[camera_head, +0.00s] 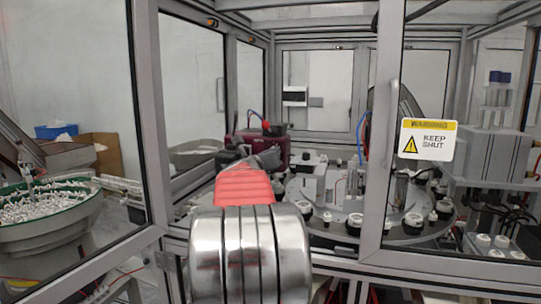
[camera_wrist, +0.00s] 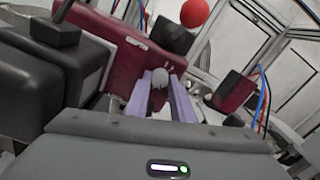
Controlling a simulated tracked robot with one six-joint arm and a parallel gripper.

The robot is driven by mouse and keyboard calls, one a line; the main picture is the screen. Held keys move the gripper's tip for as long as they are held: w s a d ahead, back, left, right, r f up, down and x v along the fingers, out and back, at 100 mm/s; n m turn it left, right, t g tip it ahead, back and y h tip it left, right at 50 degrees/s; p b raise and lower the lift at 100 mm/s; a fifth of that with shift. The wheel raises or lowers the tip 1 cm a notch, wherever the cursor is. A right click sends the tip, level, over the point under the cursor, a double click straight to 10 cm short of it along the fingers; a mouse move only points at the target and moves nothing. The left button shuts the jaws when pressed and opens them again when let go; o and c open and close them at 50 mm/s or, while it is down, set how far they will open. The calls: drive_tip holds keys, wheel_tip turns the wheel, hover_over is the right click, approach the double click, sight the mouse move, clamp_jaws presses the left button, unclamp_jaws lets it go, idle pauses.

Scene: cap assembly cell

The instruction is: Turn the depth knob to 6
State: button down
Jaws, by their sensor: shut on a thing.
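The depth knob (camera_wrist: 160,76) is a small grey rounded knob on the front of a dark red machine block (camera_wrist: 120,50) in the wrist view. My gripper (camera_wrist: 161,88) has its two pale lilac fingers on either side of the knob, shut on it. The knob's scale and its setting cannot be read. In the head view the dark red block (camera_head: 275,144) stands inside the cell, and my arm hides the knob and my fingertips.
A red ball (camera_wrist: 194,12) sits just above and right of the knob. Black blocks (camera_wrist: 40,80) stand close on the left. Blue and red hoses (camera_wrist: 264,95) hang at the right. A round table (camera_head: 385,235) with caps and the cell's frame post (camera_head: 385,130) lie to the right.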

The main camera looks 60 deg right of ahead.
drive_tip(key=shift+w, duration=0.15)
drive_tip(key=c, duration=1.5)
unclamp_jaws()
drive_tip(key=shift+c, duration=0.2)
drive_tip(key=shift+a, duration=0.1)
drive_tip(key=s+a, duration=0.2)
drive_tip(key=a, duration=1.1)
drive_tip(key=shift+s+a, duration=0.15)
drive_tip(key=shift+a, duration=0.15)
drive_tip(key=shift+f, duration=0.1)
